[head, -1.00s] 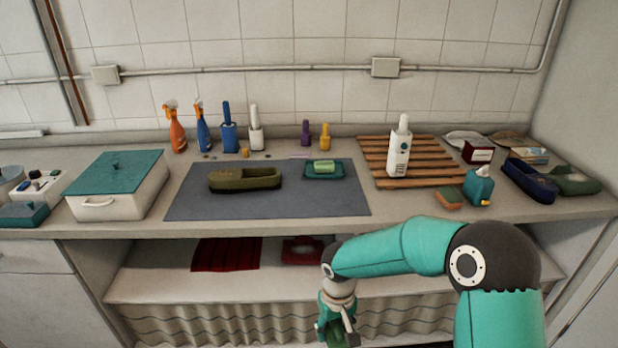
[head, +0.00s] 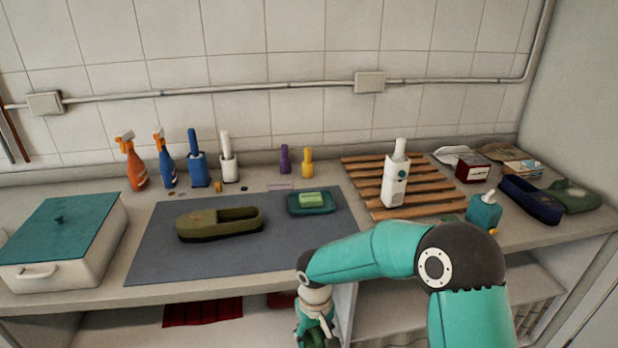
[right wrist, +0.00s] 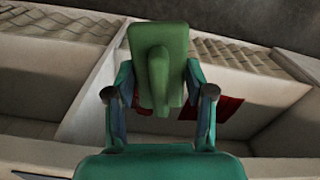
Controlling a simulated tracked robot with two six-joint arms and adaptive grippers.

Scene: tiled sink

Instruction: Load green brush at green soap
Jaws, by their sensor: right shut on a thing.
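The green soap (head: 312,199) lies on a dark green dish (head: 299,210) on the grey mat, right of the middle of the counter. My right gripper (head: 318,333) is below and in front of the counter edge, at the bottom of the head view. In the right wrist view my right gripper (right wrist: 160,100) is shut on the green brush (right wrist: 157,45), whose handle runs down between the fingers. The brush is apart from the soap. In the head view the brush is mostly hidden by the gripper. My left gripper is not in view.
An olive shoe (head: 200,226) lies on the grey mat (head: 190,262), left of the soap. A white bottle (head: 394,185) stands on the wooden rack (head: 425,180). A teal dispenser (head: 484,213) stands at right. A white box (head: 60,240) stands at left. Several bottles line the back wall.

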